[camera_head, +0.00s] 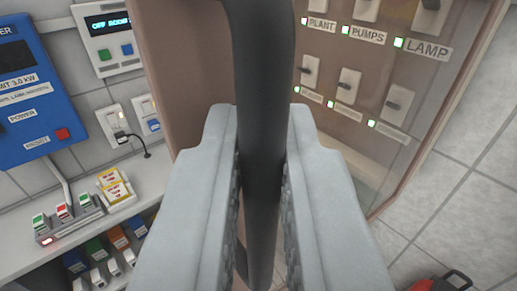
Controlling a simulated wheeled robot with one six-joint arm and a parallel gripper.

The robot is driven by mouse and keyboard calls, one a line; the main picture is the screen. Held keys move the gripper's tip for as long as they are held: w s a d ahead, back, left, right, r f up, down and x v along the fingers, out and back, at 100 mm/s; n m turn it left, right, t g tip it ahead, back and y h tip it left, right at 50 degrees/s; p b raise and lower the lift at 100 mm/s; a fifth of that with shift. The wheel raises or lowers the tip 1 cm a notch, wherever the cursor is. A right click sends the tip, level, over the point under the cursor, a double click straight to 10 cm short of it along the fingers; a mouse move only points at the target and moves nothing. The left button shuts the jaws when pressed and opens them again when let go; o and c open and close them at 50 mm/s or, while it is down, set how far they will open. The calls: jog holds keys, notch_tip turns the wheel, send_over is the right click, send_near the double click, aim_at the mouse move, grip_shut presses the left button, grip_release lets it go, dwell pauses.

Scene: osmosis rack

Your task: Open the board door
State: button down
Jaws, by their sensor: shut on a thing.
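The board door (180,75) is brown, with a see-through pane. Its brown face fills the upper middle, and it is unclear whether it stands ajar. A thick dark handle bar (262,50) runs upright in front of it. My gripper (262,135) is shut around this bar, with one grey finger on each side. Behind the pane are several switches (350,85) with lit green indicators and labels such as PLANT, PUMPS and LAMP. The fingers and bar hide the door's lower middle.
At left, a blue power unit (30,95) and a white display box (108,38) are on the tiled wall. Below, a shelf (150,178) holds a power strip (70,224). A red object (440,282) is at bottom right, by bare tiles.

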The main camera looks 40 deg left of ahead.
dwell(0.4)
jog(key=c, duration=1.6)
grip_release()
jog(key=shift+w, duration=0.1)
jog(key=shift+v, duration=8.75)
